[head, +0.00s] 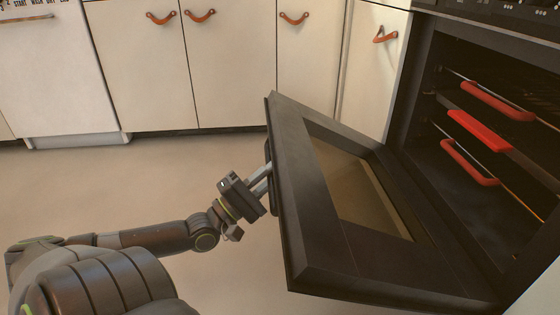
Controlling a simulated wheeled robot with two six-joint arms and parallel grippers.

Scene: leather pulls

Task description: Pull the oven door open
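The oven door (300,215) is dark with a glass window (365,190). It stands well open, tilted out from the oven (470,190), and its inner face shows. My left gripper (264,180) is at the outer side of the door, near its upper left edge. Its two pale fingers reach to a dark bar there that looks like the door handle (271,178). The fingertips are partly hidden, so I cannot tell whether they are closed on the bar. My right gripper is not in view.
Inside the oven are racks with red grips (497,101) and a bright red piece (480,131). Cream cabinets (235,70) with brown leather pulls (200,16) line the back. A white appliance (60,80) stands at the left. The floor (130,190) left of the door is clear.

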